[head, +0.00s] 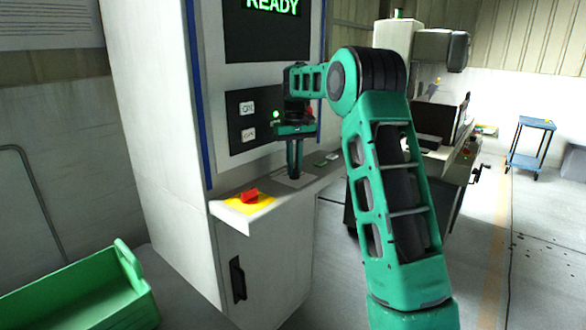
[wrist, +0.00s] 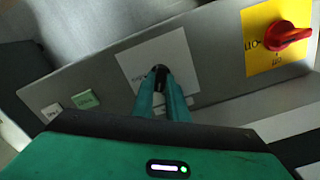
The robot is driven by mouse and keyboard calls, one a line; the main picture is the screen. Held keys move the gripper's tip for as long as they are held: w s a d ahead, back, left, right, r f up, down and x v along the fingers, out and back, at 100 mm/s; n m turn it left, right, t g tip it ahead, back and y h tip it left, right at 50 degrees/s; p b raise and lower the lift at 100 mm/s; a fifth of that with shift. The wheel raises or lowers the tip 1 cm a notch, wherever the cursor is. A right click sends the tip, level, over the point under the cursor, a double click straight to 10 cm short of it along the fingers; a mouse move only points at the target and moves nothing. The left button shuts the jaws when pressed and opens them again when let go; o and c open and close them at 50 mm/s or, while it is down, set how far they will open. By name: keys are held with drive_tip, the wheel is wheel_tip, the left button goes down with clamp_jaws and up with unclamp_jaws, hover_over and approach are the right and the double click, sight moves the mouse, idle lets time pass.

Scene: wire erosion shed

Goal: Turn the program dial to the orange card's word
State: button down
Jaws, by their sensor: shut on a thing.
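The program dial (wrist: 160,75) is a small dark knob on a white square plate (wrist: 182,52) set in the grey sloping panel. My gripper (wrist: 163,92) reaches down to the plate, its two green fingers closed on the dial. In the head view my gripper (head: 295,160) hangs over the console shelf, and the dial (head: 294,177) is a small dark spot at the fingertips. The fingers cover part of the plate, and its lettering is too small to read. No orange card shows in either view.
A red switch (head: 249,195) on a yellow plate sits at the shelf's near end. A green button (wrist: 84,99) and a white button (wrist: 52,112) lie beyond the dial. The screen (head: 268,30) reads READY. A green bin (head: 80,290) stands at lower left.

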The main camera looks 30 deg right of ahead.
drive_tip(key=shift+m, duration=1.9)
drive_tip(key=shift+r, duration=0.1)
drive_tip(key=shift+w+a, duration=0.1)
drive_tip(key=c, duration=1.7)
unclamp_jaws()
drive_tip(key=shift+c, duration=0.2)
wheel_tip(320, 180, up, 11)
drive_tip(key=shift+f, duration=0.2)
